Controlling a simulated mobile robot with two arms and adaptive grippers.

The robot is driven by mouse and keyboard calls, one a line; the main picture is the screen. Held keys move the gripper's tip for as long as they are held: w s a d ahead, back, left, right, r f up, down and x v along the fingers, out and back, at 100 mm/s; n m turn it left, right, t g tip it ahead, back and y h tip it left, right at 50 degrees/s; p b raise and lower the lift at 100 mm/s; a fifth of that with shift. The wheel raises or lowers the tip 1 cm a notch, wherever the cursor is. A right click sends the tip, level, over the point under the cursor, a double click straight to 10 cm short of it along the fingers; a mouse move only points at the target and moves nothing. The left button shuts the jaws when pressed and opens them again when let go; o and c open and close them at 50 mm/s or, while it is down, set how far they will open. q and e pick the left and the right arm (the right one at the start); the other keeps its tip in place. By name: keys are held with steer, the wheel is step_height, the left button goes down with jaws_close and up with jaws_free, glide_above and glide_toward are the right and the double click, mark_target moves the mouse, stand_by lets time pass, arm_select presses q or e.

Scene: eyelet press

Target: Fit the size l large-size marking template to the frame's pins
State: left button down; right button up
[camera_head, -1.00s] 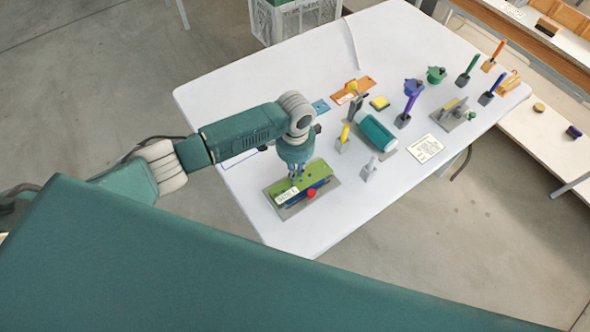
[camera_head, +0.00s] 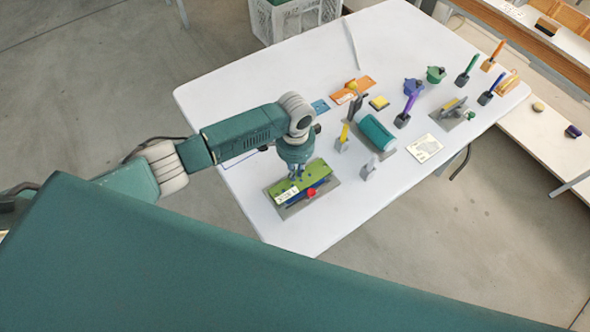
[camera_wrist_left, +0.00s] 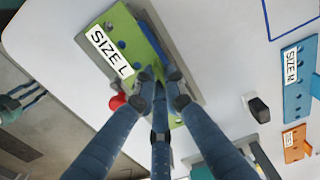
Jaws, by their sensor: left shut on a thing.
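The green marking template, labelled SIZE L (camera_wrist_left: 112,50), lies over the grey frame (camera_wrist_left: 172,50) in the left wrist view. In the head view the template (camera_head: 288,192) sits on or just above the frame (camera_head: 291,212) near the table's front edge; I cannot tell if it is fully seated on the pins. My left gripper (camera_wrist_left: 160,80) is shut on the template at its edge; it also shows in the head view (camera_head: 296,174). A red knob (camera_head: 311,192) sits at the frame's side. My right gripper is not in view.
A blue SIZE M template (camera_wrist_left: 298,75) and an orange template (camera_wrist_left: 296,143) lie apart on the white table (camera_head: 225,95). A teal roller (camera_head: 377,133), a grey stand (camera_head: 370,166) and several upright tools stand to the right. The front table corner is clear.

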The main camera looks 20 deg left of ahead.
arm_select(q)
steer(key=shift+p, duration=0.3)
steer(key=shift+f+b, duration=0.65)
steer(key=shift+f, duration=0.35)
steer(key=c, duration=1.7)
jaws_free()
steer(key=shift+c, duration=0.2)
steer(key=shift+r, duration=0.1)
steer(key=shift+r+p, duration=1)
steer(key=shift+r, duration=1.45)
